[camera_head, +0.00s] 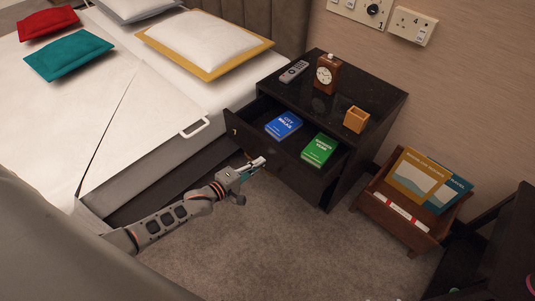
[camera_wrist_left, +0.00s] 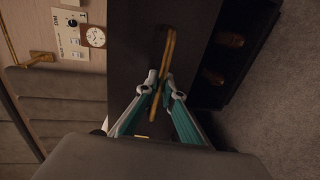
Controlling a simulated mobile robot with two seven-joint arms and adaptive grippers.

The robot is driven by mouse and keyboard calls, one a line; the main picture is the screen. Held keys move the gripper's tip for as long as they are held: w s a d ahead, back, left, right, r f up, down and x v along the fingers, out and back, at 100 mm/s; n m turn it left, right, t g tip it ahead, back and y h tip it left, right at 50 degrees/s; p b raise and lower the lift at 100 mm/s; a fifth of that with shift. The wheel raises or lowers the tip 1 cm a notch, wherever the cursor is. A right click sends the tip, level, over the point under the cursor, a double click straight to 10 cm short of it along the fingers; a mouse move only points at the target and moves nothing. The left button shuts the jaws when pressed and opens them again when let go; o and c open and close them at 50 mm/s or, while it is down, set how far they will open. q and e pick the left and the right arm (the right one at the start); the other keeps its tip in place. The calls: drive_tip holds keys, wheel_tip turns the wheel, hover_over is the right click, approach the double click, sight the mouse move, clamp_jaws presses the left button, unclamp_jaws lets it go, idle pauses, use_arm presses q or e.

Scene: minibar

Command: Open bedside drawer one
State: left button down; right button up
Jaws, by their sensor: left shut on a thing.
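The black bedside cabinet (camera_head: 378,97) stands beside the bed, and its top drawer (camera_head: 240,125) is pulled out. A blue book (camera_head: 284,125) and a green book (camera_head: 319,149) lie inside the drawer. My left gripper (camera_head: 258,163) is at the front of the drawer. In the left wrist view, the fingers of my left gripper (camera_wrist_left: 160,90) are closed around the gold bar handle (camera_wrist_left: 169,48) on the dark drawer front (camera_wrist_left: 190,25). The handle is hard to make out in the head view. My right gripper is not in view.
The bed (camera_head: 150,105) is on the left. A wooden magazine rack (camera_head: 397,218) stands to the right. Carpet (camera_head: 285,245) in front is clear.

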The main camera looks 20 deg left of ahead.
use_arm(q)
drive_tip(key=f+p+v, duration=0.2)
drive_tip(key=v, duration=0.7)
drive_tip(key=shift+s, duration=0.5)
drive_tip(key=c, duration=2.8)
unclamp_jaws()
drive_tip(key=shift+s+a, duration=0.2)
drive_tip(key=shift+a, duration=0.05)
drive_tip(key=o, duration=0.6)
drive_tip(key=shift+w, duration=0.1)
drive_tip(key=v, duration=1.2)
